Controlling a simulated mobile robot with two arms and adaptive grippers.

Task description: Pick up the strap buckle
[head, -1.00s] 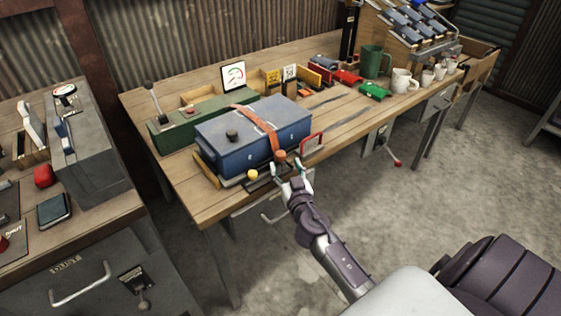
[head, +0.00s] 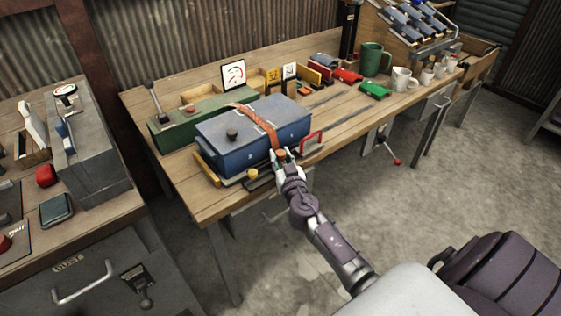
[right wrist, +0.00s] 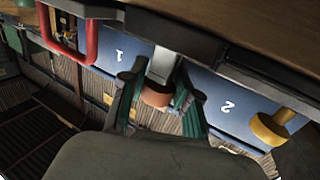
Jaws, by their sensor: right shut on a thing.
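An orange strap (head: 262,124) runs over the top of a blue box (head: 225,150) and down its front in the head view. The orange strap buckle (right wrist: 156,96) is at the strap's front end, in the right wrist view. My right gripper (head: 281,154) is at the box's front, shut on the buckle. In the right wrist view its fingers (right wrist: 157,100) lie on both sides of the buckle, with a grey metal piece (right wrist: 163,66) just beyond. Parts of the buckle are hidden by the fingers. My left gripper is in no view.
A red handle (head: 312,141) stands to the right of the gripper and a yellow knob (head: 253,173) to its left. A green case (head: 180,132) with a lever lies behind the box. Mugs (head: 402,79) stand further right. Floor is clear in front of the table.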

